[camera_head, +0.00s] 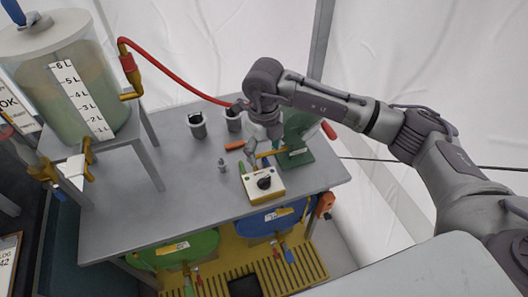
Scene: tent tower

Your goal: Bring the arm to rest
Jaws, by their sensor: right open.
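My right arm reaches in from the right over the grey table (130,215). Its gripper (252,165) hangs down above the table, just behind a small cream box with a black knob (264,184). The jaws are open. The arm's wrist partly hides a green device (297,150) at the table's right end. Whether the fingers touch the box or the small yellow and green pieces beside it cannot be told. My left gripper is not in view.
A large tank with litre marks (75,95) stands on a raised stand at the left. A red hose (175,77) arches from it toward two grey cups (197,124). Blue and green containers (180,250) sit beneath the table. The table's left front is clear.

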